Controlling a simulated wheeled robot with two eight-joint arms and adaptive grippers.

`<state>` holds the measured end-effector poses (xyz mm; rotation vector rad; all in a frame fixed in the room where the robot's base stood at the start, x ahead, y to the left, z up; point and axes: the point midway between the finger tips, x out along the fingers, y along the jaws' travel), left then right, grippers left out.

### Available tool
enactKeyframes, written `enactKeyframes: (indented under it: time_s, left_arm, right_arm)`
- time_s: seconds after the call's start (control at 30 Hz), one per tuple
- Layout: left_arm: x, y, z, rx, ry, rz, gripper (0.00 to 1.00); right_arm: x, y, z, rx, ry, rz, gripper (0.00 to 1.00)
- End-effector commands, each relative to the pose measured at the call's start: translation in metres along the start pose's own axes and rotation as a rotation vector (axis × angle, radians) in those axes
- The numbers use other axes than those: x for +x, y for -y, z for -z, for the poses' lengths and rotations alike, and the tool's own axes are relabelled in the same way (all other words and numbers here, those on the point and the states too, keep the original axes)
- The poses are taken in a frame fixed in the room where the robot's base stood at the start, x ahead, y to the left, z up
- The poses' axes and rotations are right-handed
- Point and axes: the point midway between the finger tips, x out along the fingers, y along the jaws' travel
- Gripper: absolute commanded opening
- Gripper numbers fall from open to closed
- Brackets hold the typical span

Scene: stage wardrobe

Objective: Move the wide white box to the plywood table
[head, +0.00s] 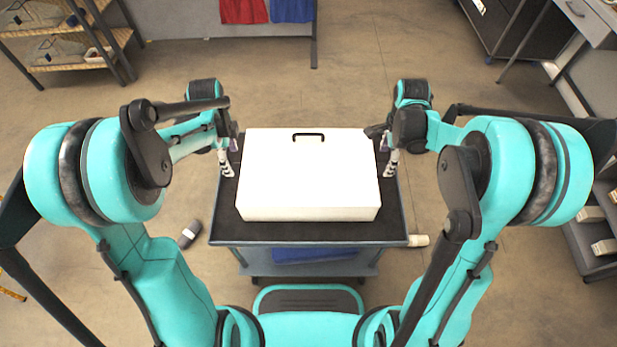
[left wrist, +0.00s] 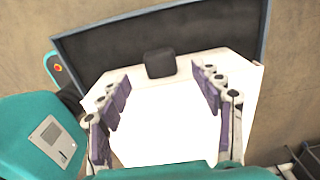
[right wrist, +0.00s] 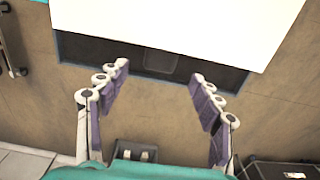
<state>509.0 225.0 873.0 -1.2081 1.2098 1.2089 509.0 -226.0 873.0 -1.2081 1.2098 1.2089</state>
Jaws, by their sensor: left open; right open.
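The wide white box (head: 310,172) sits closed on a dark-topped cart (head: 390,222), with a black handle (head: 308,136) at the far edge of its lid. My left gripper (head: 228,160) is open beside the box's left side. In the left wrist view, the white box (left wrist: 165,125) shows between and beyond its spread fingers. My right gripper (head: 387,160) is open beside the box's right side. In the right wrist view, the box (right wrist: 190,25) lies beyond its spread, empty fingers. I cannot tell whether either gripper touches the box. I cannot make out a plywood table.
A shelf rack (head: 75,50) stands at the back left, and red and blue cloths (head: 265,10) hang at the back. A desk (head: 590,15) and dark cabinet stand at the back right. A dark cylinder (head: 189,234) lies on the floor left of the cart. The floor behind the cart is clear.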

Motion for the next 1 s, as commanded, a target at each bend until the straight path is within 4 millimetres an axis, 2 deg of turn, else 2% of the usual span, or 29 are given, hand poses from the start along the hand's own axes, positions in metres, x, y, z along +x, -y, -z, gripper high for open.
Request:
enactKeyframes:
  time_s: [0.2, 0.4, 0.53, 0.8, 0.83, 1.0]
  left_arm:
    - [0.034, 0.0, 0.0, -0.001, 0.0, 0.0, 0.66]
    - [0.058, 0.0, 0.0, -0.001, 0.0, 0.001, 0.66]
    - [0.065, 0.0, 0.0, -0.001, 0.0, 0.001, 0.66]
    - [0.066, 0.0, 0.0, -0.001, 0.0, 0.001, 0.66]
    - [0.066, 0.0, 0.0, -0.001, 0.0, 0.001, 0.63]
    - [0.066, 0.0, 0.0, -0.001, 0.0, 0.001, 0.18]
  right_arm:
    - [0.035, 0.001, 0.0, -0.001, 0.0, 0.001, 0.66]
    - [0.058, 0.0, 0.0, -0.001, 0.0, 0.001, 0.66]
    - [0.065, 0.0, 0.0, -0.001, 0.0, 0.001, 0.66]
    - [0.066, 0.0, 0.0, -0.001, 0.0, 0.001, 0.66]
    - [0.066, 0.0, 0.0, -0.001, 0.0, 0.001, 0.63]
    - [0.066, 0.0, 0.0, -0.001, 0.0, 0.001, 0.18]
